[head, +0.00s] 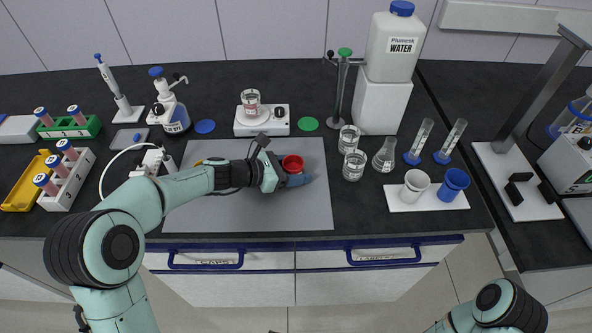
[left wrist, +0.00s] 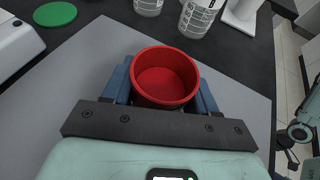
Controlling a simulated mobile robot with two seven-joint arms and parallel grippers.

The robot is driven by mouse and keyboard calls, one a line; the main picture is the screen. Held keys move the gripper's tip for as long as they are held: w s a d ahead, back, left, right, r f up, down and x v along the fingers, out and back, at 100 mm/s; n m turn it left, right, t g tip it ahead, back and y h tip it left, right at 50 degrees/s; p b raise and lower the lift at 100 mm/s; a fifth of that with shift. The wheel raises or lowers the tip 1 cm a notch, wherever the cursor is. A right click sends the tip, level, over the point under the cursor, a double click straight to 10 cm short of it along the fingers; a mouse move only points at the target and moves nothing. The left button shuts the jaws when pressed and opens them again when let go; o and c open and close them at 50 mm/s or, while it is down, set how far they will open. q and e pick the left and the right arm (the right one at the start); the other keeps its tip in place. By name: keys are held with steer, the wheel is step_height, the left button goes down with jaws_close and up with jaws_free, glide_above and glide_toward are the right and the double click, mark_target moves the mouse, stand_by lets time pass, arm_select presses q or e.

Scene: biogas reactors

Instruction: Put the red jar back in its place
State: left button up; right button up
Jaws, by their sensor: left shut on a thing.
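The red jar (head: 292,163) shows as an open-looking round red top over the grey mat (head: 240,216). In the left wrist view the red jar (left wrist: 166,77) sits between the blue fingers of my left gripper (left wrist: 163,92), with its hollow facing the camera. My left gripper (head: 290,176) is shut on it in the head view. The lower part of the jar is hidden, so I cannot tell whether it touches the mat. My right gripper is out of view; only part of my right arm shows at the bottom right.
Behind the mat stand a hotplate with a beaker (head: 250,102), a green disc (head: 308,123) and a blue disc (head: 205,127). Beakers (head: 354,165) and a flask (head: 385,155) stand close to its right. A white tray (head: 427,197) holds two cups. Tube racks (head: 66,180) stand at the left.

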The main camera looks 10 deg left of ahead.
arm_select(q)
steer(key=shift+f, duration=0.15)
steer(key=o, duration=1.1)
steer(key=shift+o, duration=0.2)
steer(key=shift+s+a+r, duration=0.1)
steer(key=shift+a+r, duration=0.05)
steer(key=shift+r, duration=0.25)
steer(key=p+v, duration=0.1)
steer(key=v, duration=0.9)
steer(key=shift+s+a+r, duration=0.15)
steer(key=shift+a, duration=0.1)
steer(key=shift+s+a+r, duration=0.15)
steer(key=shift+s+a, duration=0.1)
steer(key=shift+a, duration=0.05)
